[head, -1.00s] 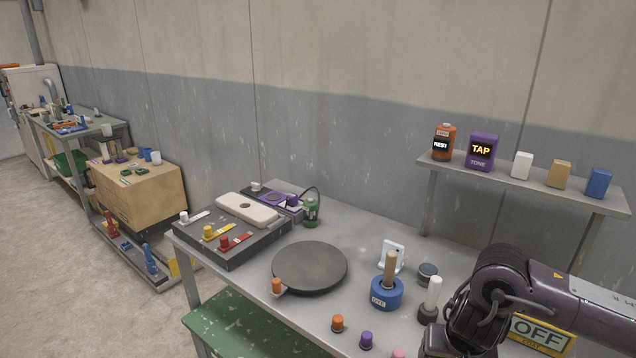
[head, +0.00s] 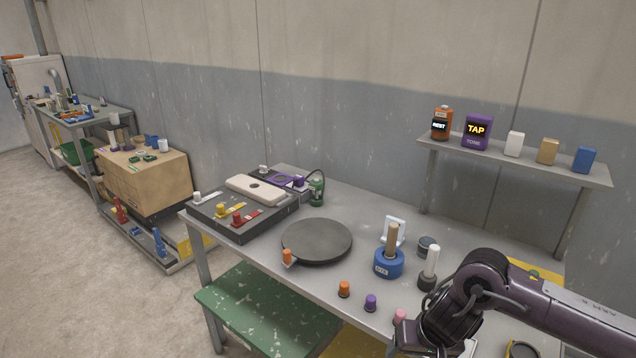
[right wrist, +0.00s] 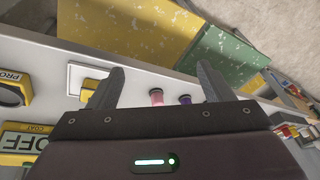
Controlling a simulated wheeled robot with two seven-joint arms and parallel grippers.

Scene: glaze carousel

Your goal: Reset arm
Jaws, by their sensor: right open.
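My right arm comes in from the right in the head view, bent over the front right of the metal worktable (head: 350,205). Its fingers are not clear there. In the right wrist view my right gripper (right wrist: 160,84) is open, its two dark fingers apart with nothing held between them. A pink peg (right wrist: 156,97) and a purple peg (right wrist: 185,100) show beyond, in the gap between the fingers. The pink peg (head: 400,316) is close beside my right arm in the head view. My left gripper is in neither view.
A dark round turntable (head: 317,240) sits mid-table, with a blue holder (head: 389,264) to its right. Orange (head: 344,289) and purple (head: 371,302) pegs stand near the front edge. A raised shelf (head: 520,166) holds several bottles and blocks. A green bench (head: 262,306) stands below.

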